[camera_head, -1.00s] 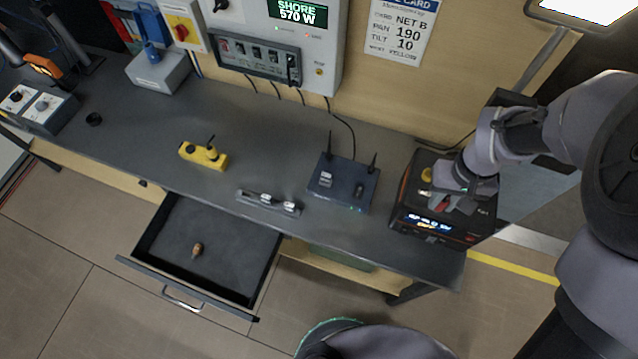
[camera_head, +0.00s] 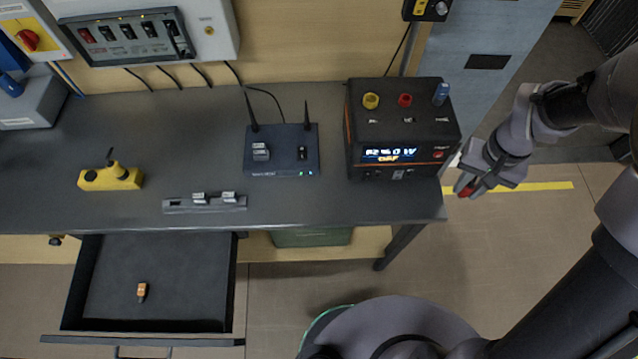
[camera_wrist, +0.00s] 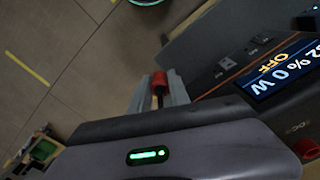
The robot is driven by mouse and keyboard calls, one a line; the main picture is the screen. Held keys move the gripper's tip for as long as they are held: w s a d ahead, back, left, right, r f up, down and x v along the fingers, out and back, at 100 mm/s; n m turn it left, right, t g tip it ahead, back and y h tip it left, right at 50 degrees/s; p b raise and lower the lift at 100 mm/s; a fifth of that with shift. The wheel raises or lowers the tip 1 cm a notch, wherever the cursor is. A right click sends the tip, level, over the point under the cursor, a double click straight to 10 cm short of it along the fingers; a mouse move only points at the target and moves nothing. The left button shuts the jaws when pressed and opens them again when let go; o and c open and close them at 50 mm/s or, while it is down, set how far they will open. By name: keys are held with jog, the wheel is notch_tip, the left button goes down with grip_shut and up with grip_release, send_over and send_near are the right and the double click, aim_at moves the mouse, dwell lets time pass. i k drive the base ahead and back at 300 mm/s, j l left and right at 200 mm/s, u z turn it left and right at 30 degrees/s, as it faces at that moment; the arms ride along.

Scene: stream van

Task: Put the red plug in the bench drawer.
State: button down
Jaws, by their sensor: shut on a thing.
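My gripper (camera_head: 470,190) is off the right end of the bench, to the right of the black power unit. It is shut on the red plug (camera_wrist: 160,82), which shows between the fingers in the wrist view and as a small red spot in the head view (camera_head: 463,187). The bench drawer (camera_head: 205,285) is pulled open below the bench at lower left.
The power unit (camera_head: 400,150) has yellow, red and blue sockets or plugs on top. A router (camera_head: 283,158), a slotted strip (camera_head: 180,206) and a yellow block (camera_head: 110,179) stand on the bench. Floor is open right of the drawer.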

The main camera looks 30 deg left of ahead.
aim_at(105, 300)
jog(key=k+j+u, duration=0.2)
jog(key=u, duration=0.25)
jog(key=k+j+u, duration=0.1)
jog(key=j+u, duration=0.35)
jog(key=k+j+u, duration=0.1)
jog(key=j+u, duration=0.55)
jog(key=u, duration=0.2)
